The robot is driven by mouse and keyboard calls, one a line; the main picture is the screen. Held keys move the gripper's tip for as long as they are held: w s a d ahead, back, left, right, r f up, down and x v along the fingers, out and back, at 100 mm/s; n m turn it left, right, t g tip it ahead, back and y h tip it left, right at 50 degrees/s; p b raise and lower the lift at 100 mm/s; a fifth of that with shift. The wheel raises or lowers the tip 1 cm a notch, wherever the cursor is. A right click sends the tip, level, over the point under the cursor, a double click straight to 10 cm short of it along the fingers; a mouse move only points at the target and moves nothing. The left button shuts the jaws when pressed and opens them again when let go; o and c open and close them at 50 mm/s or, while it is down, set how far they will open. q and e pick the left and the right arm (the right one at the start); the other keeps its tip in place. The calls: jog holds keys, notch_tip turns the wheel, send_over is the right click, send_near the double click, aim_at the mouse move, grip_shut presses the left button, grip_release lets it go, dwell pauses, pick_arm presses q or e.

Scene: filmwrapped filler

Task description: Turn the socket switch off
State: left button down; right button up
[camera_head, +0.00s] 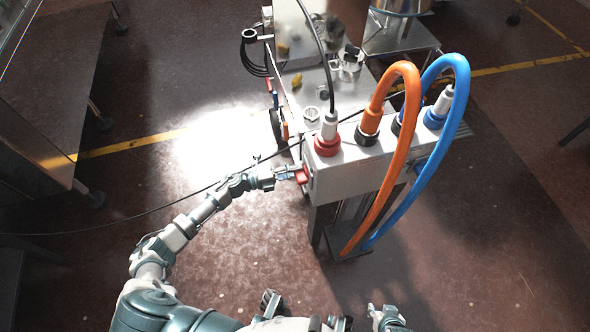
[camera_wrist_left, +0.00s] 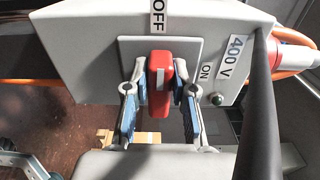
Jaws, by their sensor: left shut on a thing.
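The socket switch is a red handle (camera_wrist_left: 160,85) on a grey plate on the side of a grey-white socket box (camera_wrist_left: 85,45). An OFF label (camera_wrist_left: 158,15) is above the handle and an ON label (camera_wrist_left: 207,72) is to its right. The handle stands upright in the left wrist view, its upper end toward OFF. My left gripper (camera_wrist_left: 158,100) is shut on it, one finger on each side. In the head view the left gripper (camera_head: 283,174) reaches the red handle (camera_head: 301,176) at the box's left side.
An orange cable (camera_head: 399,150) and a blue cable (camera_head: 432,160) loop over the box's right side. A red plug (camera_head: 327,141) with a black cable stands on top. A thin black cable crosses near my left arm. The floor left of the box is open.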

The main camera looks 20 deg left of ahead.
pick_arm(q)
jog(key=shift+a+f, duration=0.2)
jog(key=shift+f, duration=0.1)
pick_arm(e)
jog(key=shift+s+d+g, duration=0.1)
jog(key=shift+s+g, duration=0.2)
jog(key=shift+s, duration=0.1)
jog(key=shift+f, duration=0.1)
jog(key=shift+d, duration=0.1)
pick_arm(q)
jog(key=c, duration=1)
grip_release()
jog(key=shift+a, duration=0.1)
jog(key=shift+o, duration=0.2)
jog(key=v, duration=1.2)
jog(key=shift+a, duration=0.2)
pick_arm(e)
jog(key=shift+a, duration=0.25)
pick_arm(q)
jog(key=shift+d, duration=0.15)
pick_arm(e)
jog(key=shift+w+d, duration=0.1)
